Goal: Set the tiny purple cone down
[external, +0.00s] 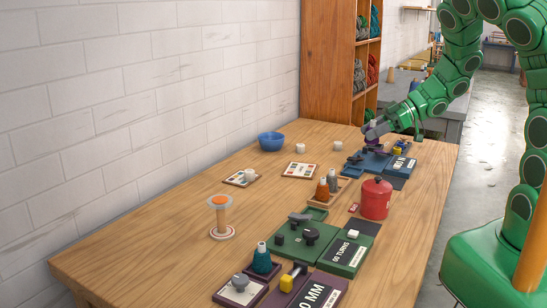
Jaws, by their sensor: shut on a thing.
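My gripper (374,133) is at the far right part of the wooden table, above a blue board. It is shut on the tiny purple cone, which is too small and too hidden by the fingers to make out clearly. From this view I cannot tell whether the cone touches anything below it. The blue board (371,165) lies under and around my gripper, with small dark parts on it.
A red canister (376,199) stands nearer on the table (160,238), beside orange and grey cones (323,190) in a wooden tray. A green board (290,247), a winding stand (221,219) and a blue bowl (271,141) are also there. The left of the table is largely clear.

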